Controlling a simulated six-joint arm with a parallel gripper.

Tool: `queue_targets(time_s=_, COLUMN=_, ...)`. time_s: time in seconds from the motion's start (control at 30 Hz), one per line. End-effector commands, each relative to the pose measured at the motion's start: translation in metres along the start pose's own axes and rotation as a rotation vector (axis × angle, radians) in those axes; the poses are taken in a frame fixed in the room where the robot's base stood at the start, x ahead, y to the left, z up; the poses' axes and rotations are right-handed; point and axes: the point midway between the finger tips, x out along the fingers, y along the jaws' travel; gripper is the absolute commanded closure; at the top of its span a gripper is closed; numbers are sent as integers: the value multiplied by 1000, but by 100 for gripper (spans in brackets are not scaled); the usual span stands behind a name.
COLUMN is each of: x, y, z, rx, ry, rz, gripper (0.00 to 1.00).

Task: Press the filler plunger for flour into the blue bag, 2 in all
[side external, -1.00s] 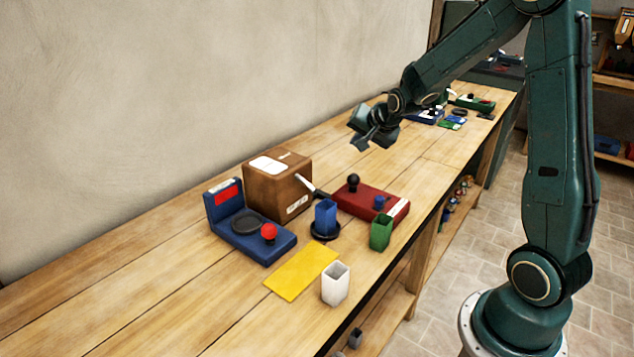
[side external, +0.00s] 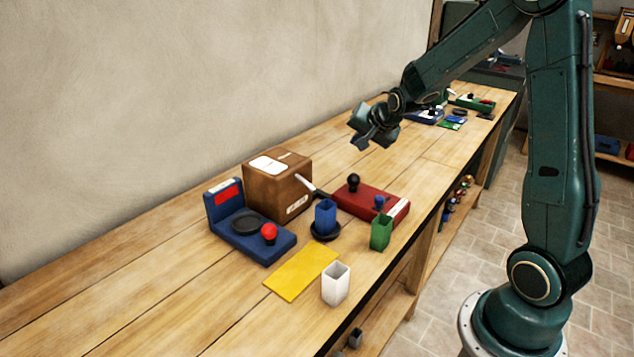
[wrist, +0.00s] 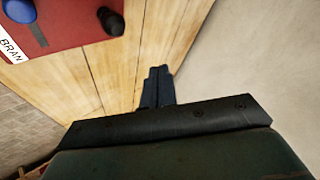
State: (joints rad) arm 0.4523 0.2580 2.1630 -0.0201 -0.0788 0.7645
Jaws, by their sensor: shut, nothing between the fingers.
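The blue bag (side external: 325,217) stands upright and open-topped on a round black pad (side external: 326,236), by the spout of a brown box (side external: 278,186). In the wrist view, the red base (wrist: 68,22) has a label (wrist: 13,44) reading BRAN. I cannot read any flour label. My gripper (side external: 360,145) is shut and empty, well above the bench behind the red base. Its fingers (wrist: 158,85) also show in the wrist view.
A blue scale-like unit (side external: 272,247) with a red knob and red panel stands left of the box. A yellow mat (side external: 301,272), a white bag (side external: 335,284) and a green bag (side external: 381,232) are near the front edge. More devices (side external: 474,103) stand at the far end.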

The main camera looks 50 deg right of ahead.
Motion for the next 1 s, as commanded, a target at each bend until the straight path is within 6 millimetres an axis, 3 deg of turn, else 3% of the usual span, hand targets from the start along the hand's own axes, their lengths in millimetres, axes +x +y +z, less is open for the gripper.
queue_targets(time_s=0.53, x=38, y=28, z=28, rx=0, ry=-2, rz=2, gripper=100)
queue_targets(time_s=1.0, x=47, y=35, z=35, rx=0, ry=0, rz=0, gripper=100)
